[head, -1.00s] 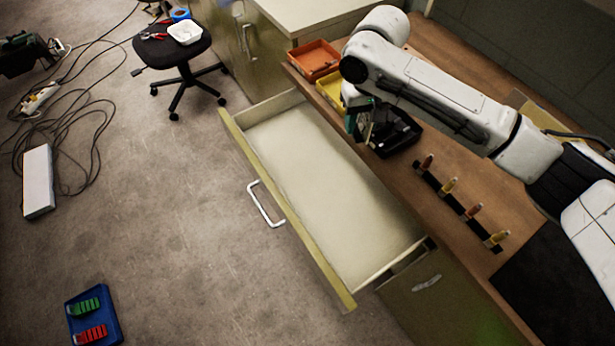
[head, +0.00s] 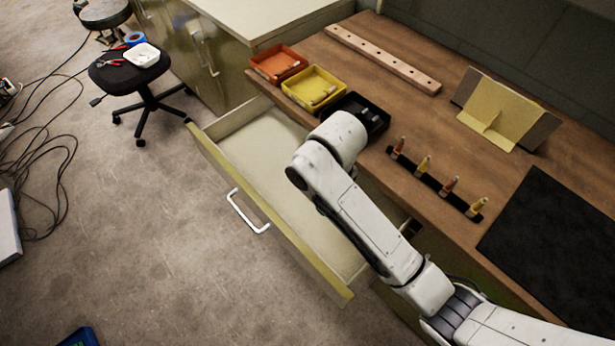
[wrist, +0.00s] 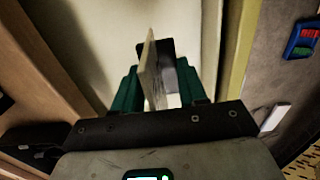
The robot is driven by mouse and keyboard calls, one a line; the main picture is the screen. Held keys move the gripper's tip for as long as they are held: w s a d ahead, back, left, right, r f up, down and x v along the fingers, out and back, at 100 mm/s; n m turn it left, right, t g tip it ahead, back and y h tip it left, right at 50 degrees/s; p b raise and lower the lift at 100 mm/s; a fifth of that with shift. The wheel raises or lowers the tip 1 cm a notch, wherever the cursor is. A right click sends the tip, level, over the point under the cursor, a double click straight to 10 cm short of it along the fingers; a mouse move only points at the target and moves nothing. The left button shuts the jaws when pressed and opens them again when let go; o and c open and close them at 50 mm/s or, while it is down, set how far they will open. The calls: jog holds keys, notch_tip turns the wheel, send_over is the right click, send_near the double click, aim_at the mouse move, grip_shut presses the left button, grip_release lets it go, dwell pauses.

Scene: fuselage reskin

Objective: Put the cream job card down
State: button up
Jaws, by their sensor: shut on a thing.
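My gripper (wrist: 158,88) shows in the wrist view, its green fingers shut on a thin cream card (wrist: 150,72), which I take for the cream job card. The card stands nearly edge-on to the wrist camera and sticks out past the fingers. Behind it is the pale floor of the open drawer (head: 268,150), which looks empty where it shows. In the head view my arm reaches over the drawer and hides the gripper and the card. I cannot tell how high the card is above the drawer floor.
The drawer front (head: 275,222) has a white handle.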

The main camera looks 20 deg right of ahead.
jog(key=w+f+b, duration=0.2)
jog(key=w, duration=0.2)
jog(key=w+f+b, duration=0.2)
jog(key=w+f, duration=0.1)
jog(key=w, duration=0.1)
jog(key=w+f+b, duration=0.2)
jog(key=w+f, duration=0.1)
jog(key=w, duration=0.1)
jog(key=shift+w+d+f, duration=0.2)
jog(key=shift+d+f, duration=0.05)
jog(key=shift+d, duration=0.1)
jog(key=shift+w+f+b, duration=0.4)
jog(key=shift+w+f, duration=0.15)
jog(key=shift+f, duration=1.65)
jog(key=o, duration=1)
jog(key=shift+f, duration=0.1)
jog(key=shift+o, duration=0.2)
notch_tip(320, 180, up, 12)
jog(key=shift+p, duration=0.35)
